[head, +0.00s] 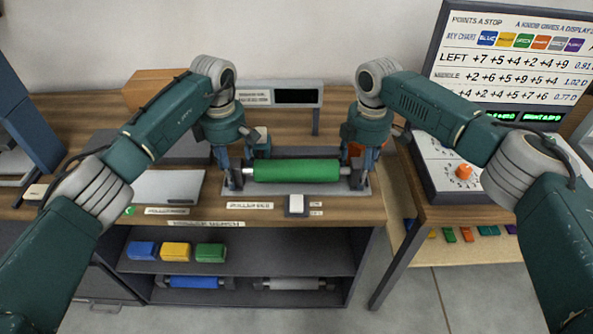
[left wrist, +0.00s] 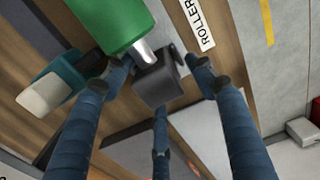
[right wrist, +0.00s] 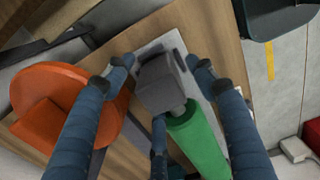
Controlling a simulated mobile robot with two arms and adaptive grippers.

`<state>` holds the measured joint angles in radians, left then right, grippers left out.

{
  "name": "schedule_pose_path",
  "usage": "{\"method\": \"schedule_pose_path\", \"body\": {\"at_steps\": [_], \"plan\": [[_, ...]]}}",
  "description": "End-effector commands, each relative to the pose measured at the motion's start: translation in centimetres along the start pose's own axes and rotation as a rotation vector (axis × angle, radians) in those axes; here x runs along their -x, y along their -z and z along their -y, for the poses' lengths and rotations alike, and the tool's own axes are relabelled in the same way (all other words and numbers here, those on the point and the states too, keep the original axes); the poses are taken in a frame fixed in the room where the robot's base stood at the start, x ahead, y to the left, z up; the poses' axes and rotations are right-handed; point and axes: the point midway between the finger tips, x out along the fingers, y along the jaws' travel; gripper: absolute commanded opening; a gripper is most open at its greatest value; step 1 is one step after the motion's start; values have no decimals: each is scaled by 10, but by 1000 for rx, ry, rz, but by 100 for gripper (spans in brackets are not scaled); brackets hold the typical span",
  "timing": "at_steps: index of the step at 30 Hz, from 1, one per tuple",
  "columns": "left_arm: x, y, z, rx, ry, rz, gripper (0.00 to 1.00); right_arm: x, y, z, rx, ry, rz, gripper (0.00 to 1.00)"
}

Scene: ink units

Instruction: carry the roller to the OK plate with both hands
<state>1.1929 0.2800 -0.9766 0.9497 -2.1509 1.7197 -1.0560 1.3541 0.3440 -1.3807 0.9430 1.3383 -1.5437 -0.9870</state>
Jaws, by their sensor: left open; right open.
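The green roller (head: 297,170) lies level in a grey stand on the wooden bench, its metal shaft ends at dark end blocks. My left gripper (head: 236,172) is open around the left end; in the left wrist view its fingers stand either side of the dark block (left wrist: 160,85), with the roller (left wrist: 112,22) beyond. My right gripper (head: 358,170) is open around the right end; the right wrist view shows its fingers astride the other block (right wrist: 160,88) beside the roller (right wrist: 200,142). A flat grey plate (head: 168,187) with a green dot at its front lies left; its label is unreadable.
A small display (head: 294,96) stands behind the roller. A white button block (head: 297,204) is in front. An orange round object (right wrist: 62,98) is close to my right gripper. A shelf below holds a blue roller (head: 195,282) and a grey roller (head: 292,284). A console (head: 462,165) stands right.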

Motion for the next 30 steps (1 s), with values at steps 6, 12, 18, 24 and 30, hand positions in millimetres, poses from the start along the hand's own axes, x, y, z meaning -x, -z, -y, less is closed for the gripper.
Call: {"method": "schedule_pose_path", "body": {"at_steps": [6,12,18,24,30], "plan": [[0,0,0,0,0,0,30,0,0,0,0,0,0,30],[0,2,0,2,1,-3,0,0,-2,0,-2,1,3,0],[0,4,0,4,2,-6,0,0,-3,0,-4,1,6,0],[4,5,0,6,1,-9,0,4,-5,-1,-5,0,8,0],[19,6,0,8,1,-10,0,19,-6,-1,-7,0,10,0]]}}
